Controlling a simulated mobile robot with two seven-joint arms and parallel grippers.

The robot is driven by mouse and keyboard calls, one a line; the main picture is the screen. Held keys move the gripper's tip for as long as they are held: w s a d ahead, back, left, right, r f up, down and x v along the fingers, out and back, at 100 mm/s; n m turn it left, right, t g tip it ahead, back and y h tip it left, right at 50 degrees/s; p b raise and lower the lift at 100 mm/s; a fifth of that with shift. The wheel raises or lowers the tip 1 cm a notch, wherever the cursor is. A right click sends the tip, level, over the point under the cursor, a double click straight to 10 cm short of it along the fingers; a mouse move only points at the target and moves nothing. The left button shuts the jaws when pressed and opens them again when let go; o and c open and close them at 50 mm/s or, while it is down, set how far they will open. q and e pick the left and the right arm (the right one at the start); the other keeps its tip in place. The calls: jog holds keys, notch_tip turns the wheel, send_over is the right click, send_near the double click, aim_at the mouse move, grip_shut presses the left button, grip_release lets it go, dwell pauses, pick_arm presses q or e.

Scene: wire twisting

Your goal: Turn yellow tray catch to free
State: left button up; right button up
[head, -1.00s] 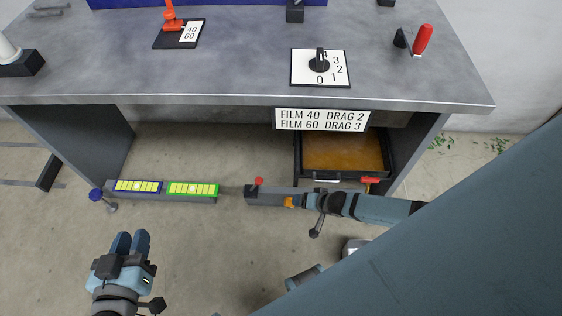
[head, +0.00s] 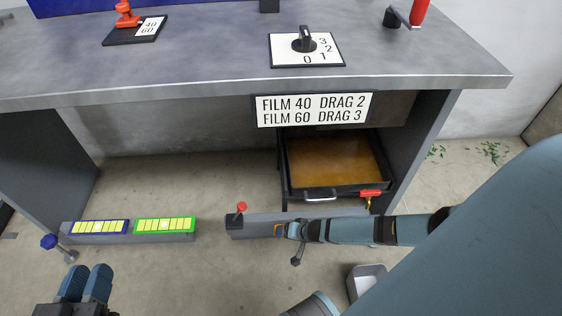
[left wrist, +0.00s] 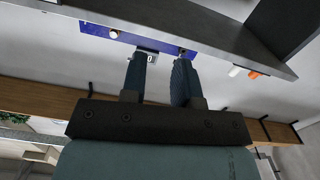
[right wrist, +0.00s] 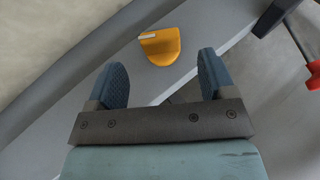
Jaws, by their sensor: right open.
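The yellow catch (head: 279,230) sits on the grey bar below the bench's open tray (head: 335,165). In the right wrist view the yellow catch (right wrist: 161,46) is a rounded tab with a pale mark, ahead of and between my fingers. My right gripper (head: 287,231) is open and empty, its tips close to the catch; I see no contact. My left gripper (head: 86,282) is at the lower left, away from the catch. Its fingers stand apart with nothing between them in the left wrist view (left wrist: 160,80).
A red knob (head: 240,208) stands on the bar's left end, and a red handle (head: 371,193) is by the tray's right corner. Yellow-celled panels (head: 165,224) and a blue knob (head: 49,242) lie left.

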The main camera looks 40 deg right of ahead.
jog(key=b+x, duration=0.2)
jog(key=x, duration=0.4)
jog(key=shift+b, duration=0.4)
pick_arm(q)
jog(key=w+m, duration=0.1)
jog(key=a+m+t, duration=0.1)
jog(key=shift+w+a+r+m+h, duration=0.1)
jog(key=shift+w+r+m+h, duration=0.1)
jog(key=shift+w+m+h, duration=0.15)
pick_arm(e)
jog(key=shift+r, duration=0.1)
